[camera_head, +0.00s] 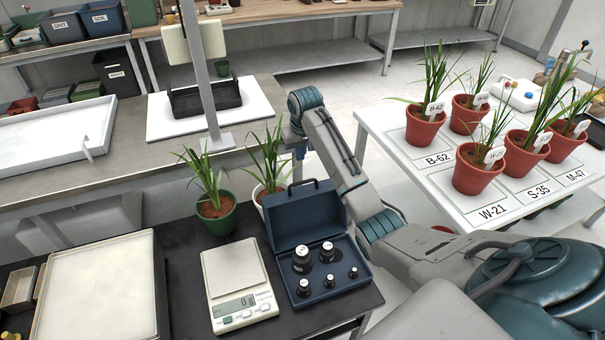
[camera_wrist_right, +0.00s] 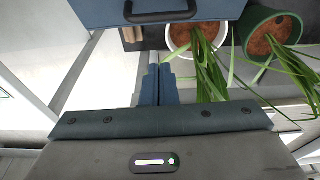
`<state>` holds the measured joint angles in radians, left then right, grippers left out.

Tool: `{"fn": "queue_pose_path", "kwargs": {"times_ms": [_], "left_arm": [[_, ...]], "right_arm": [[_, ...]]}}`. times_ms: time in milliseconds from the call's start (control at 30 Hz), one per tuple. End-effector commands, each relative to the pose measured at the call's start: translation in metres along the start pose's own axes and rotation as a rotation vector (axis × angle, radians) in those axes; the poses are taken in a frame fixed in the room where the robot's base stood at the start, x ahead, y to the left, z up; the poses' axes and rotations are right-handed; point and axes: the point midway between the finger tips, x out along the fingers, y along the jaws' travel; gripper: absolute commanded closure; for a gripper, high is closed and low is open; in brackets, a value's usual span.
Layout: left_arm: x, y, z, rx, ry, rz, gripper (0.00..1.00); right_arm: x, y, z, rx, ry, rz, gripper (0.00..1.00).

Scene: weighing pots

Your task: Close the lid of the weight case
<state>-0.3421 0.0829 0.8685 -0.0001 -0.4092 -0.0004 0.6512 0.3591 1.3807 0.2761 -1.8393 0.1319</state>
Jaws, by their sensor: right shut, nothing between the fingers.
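The dark blue weight case (camera_head: 335,287) stands on the black bench top with its lid (camera_head: 302,218) raised open. A handle (camera_head: 303,183) is on the lid's far edge. Several black weights (camera_head: 302,260) stand in the case's base. My left gripper is not in view.
A digital scale (camera_head: 236,285) reading 0 stands left of the case. A green pot (camera_head: 217,221) and a white pot (camera_head: 262,196) with plants stand close behind, near my right gripper. A pale tray (camera_head: 98,295) lies at left. Terracotta pots (camera_head: 476,172) stand on the white table at right.

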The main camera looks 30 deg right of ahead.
Motion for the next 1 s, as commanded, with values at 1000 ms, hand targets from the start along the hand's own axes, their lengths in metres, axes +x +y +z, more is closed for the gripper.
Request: {"fn": "queue_pose_path", "kwargs": {"times_ms": [1000], "left_arm": [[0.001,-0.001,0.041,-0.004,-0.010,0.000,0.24]], "right_arm": [[0.079,0.004,0.011,0.016,-0.005,-0.007,1.00]]}}
